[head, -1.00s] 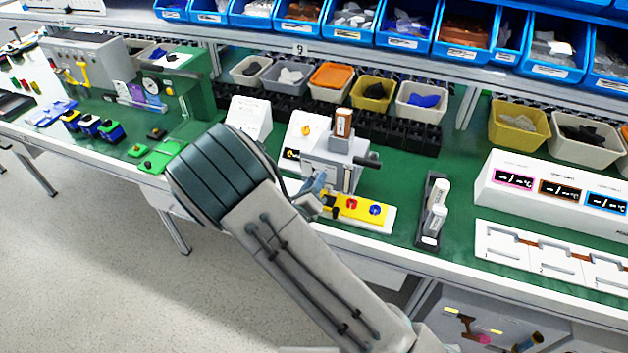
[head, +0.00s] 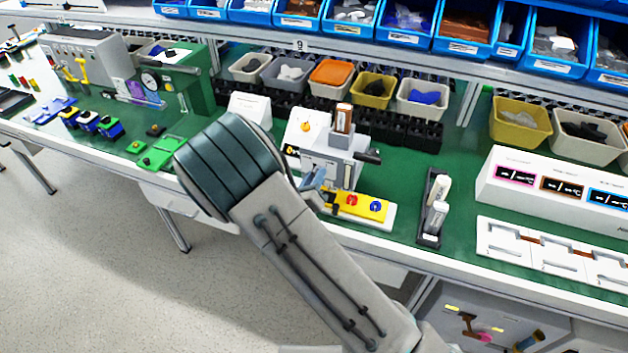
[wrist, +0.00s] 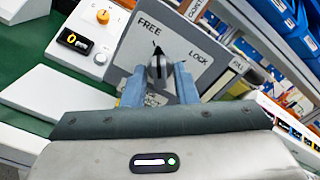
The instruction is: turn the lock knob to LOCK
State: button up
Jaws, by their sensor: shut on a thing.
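The lock knob (wrist: 158,67) is a dark grey knob with a black pointer on a grey plate (wrist: 178,40) marked FREE and LOCK in the wrist view. The pointer tip is just below the word FREE; LOCK is to its right. My gripper (wrist: 160,80) is shut on the knob, with one blue-grey finger on each side of it. In the head view my gripper (head: 316,190) is at the left side of the grey device (head: 332,160). My arm hides much of that side, and the knob cannot be made out there.
A white box with an orange knob (wrist: 103,16) and a yellow readout stands left of the plate in the wrist view. A yellow panel (head: 362,206) with red and blue buttons lies by the device. A black holder with white cylinders (head: 435,215) stands to the right on the green bench.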

jog(key=m+b, duration=1.6)
jog(key=b, duration=0.5)
jog(key=shift+a+f, duration=0.1)
jog(key=shift+f, duration=0.05)
jog(key=shift+m+b, duration=0.3)
jog(key=shift+b, duration=0.05)
jog(key=o, duration=0.7)
jog(key=v, duration=1.4)
jog(key=shift+r, duration=0.2)
jog(key=shift+w, duration=0.1)
